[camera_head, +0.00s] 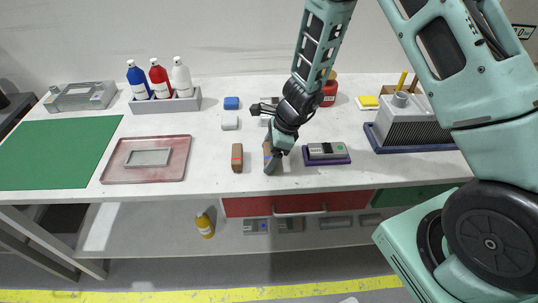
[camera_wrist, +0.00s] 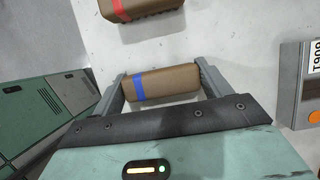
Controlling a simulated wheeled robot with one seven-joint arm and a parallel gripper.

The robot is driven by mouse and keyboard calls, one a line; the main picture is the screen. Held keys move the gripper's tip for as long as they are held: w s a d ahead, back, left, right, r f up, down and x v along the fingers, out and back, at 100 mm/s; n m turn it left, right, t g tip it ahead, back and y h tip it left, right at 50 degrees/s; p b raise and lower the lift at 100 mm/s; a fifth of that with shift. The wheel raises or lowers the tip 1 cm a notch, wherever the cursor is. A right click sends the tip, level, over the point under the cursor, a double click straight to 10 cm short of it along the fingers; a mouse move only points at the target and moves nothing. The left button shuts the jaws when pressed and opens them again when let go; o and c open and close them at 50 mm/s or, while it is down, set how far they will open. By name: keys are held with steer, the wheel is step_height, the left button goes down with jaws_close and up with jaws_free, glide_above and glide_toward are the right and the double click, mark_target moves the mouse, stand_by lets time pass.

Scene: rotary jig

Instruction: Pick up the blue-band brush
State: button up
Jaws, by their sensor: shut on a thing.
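The blue-band brush is a brown block with a blue stripe. In the wrist view the brush (camera_wrist: 170,85) lies across between the two fingers of my gripper (camera_wrist: 160,82), which is shut on it with a finger at each end. In the head view the gripper (camera_head: 272,157) is near the front of the white table, and it hides most of the brush (camera_head: 267,147). I cannot tell whether the brush still touches the table. A similar brown brush with a red band (camera_head: 237,158) lies just to the left; it also shows at the top of the wrist view (camera_wrist: 140,10).
A grey device on a purple base (camera_head: 326,161) sits close on the right. A reddish tray (camera_head: 175,173) and green mat (camera_head: 60,150) lie left. Bottles stand in a grey rack (camera_head: 165,106) at the back.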

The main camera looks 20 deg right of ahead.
step_height(320, 180, up, 10)
steer(key=shift+p, duration=0.9)
